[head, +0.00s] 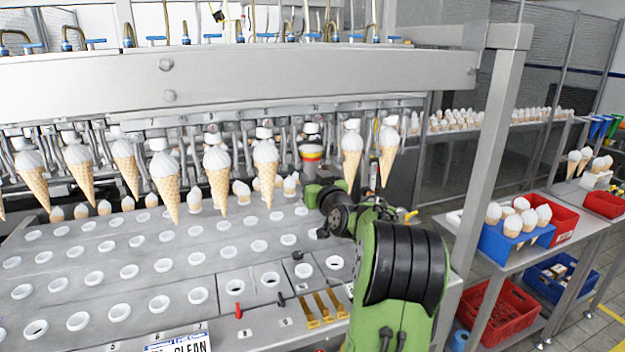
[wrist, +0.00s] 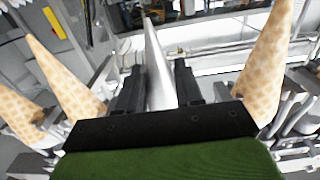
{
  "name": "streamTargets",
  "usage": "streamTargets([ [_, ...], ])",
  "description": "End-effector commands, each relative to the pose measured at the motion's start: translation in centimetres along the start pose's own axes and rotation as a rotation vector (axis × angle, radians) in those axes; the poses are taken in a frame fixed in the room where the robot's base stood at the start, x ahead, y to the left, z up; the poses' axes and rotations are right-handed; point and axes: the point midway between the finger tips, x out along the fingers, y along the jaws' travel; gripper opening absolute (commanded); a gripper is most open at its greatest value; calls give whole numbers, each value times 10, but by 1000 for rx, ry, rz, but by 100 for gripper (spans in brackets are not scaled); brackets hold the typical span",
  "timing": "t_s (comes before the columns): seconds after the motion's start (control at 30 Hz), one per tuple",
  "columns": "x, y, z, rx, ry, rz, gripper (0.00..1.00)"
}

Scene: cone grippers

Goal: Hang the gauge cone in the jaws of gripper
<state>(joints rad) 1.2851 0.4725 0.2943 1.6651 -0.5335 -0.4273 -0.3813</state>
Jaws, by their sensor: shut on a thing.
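The gauge cone (wrist: 158,75) is smooth silver-grey in the wrist view, between the two black fingers of my gripper (wrist: 157,82), which is shut on it. In the head view a piece with a red and yellow band (head: 311,155) shows just above the end of my green arm, in the gap between hanging cones; it seems to be the upper part of the gauge cone. My fingers are hidden there behind the arm. The overhead row of machine grippers (head: 213,130) runs above it. I cannot tell whether the jaws over the gauge cone touch it.
Wafer cones with white tops hang close on both sides, left (head: 265,165) and right (head: 352,160); they flank my fingers in the wrist view (wrist: 265,70). A tray plate with white-ringed holes (head: 130,271) lies below. A steel post (head: 490,140) stands right of my arm.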

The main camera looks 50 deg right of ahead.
Motion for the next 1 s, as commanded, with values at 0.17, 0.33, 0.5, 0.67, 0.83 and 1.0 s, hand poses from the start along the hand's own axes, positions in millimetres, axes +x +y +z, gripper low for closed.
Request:
streamTargets([
  [0.17,0,0,1,0,1,0,14],
  [0.33,0,0,2,0,1,0,14],
  [0.5,0,0,4,0,1,-1,14],
  [0.67,0,0,5,0,1,-1,14],
  [0.83,0,0,6,0,1,-1,14],
  [1.0,0,0,7,0,1,-1,14],
])
